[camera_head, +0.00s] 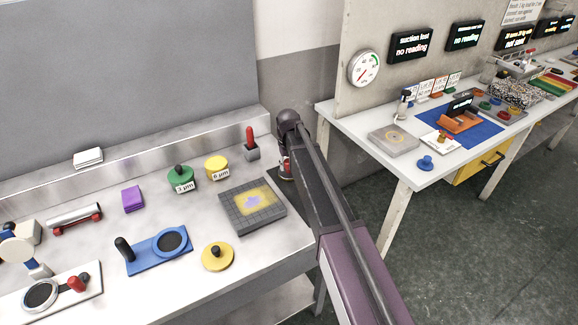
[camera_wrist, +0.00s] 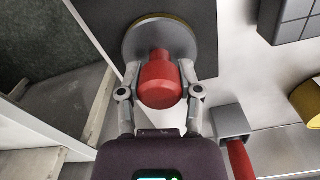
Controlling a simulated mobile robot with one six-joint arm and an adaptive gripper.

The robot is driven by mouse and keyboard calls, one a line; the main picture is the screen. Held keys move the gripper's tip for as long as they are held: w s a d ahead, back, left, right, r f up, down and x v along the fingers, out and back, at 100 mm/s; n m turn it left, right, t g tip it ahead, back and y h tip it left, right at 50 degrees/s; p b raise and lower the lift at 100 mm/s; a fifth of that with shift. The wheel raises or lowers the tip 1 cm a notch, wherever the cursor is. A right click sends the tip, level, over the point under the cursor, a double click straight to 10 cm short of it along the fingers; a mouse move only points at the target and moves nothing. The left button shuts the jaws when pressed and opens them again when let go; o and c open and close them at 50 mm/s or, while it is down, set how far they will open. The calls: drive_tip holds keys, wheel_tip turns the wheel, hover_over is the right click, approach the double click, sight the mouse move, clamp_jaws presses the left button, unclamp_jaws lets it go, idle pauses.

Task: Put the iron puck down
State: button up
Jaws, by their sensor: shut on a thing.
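The iron puck (camera_wrist: 133,43), a grey disc with a thin yellowish rim and a red knob, is in my gripper (camera_wrist: 160,82). The two fingers are shut on either side of the red knob (camera_wrist: 158,75). A dark grey flat area (camera_wrist: 203,30) shows behind the disc; I cannot tell whether the puck touches it. In the head view my gripper (camera_head: 286,168) is mostly hidden by my arm, at the right end of the steel bench (camera_head: 115,225); only a bit of red and grey shows there.
A grey gridded block (camera_head: 236,222) with a yellow patch, a yellow disc (camera_head: 217,257) and a small grey holder with a red handle (camera_head: 251,150) stand near the bench's right end. Green (camera_head: 181,174) and yellow (camera_head: 215,163) pots stand behind. A white table (camera_head: 430,180) is across a floor gap.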

sight(288, 160)
drive_tip(key=shift+f, duration=0.15)
drive_tip(key=o, duration=1.1)
drive_tip(key=shift+r, duration=0.25)
wheel_tip(288, 160, up, 12)
drive_tip(key=p, duration=1.2)
drive_tip(key=shift+f, duration=0.1)
drive_tip(key=s+d+m, duration=0.3)
drive_tip(key=s+d, duration=2)
drive_tip(key=s, duration=0.3)
drive_tip(key=shift+s+d+m, duration=0.15)
drive_tip(key=shift+d+m, duration=0.05)
drive_tip(key=shift+m, duration=0.2)
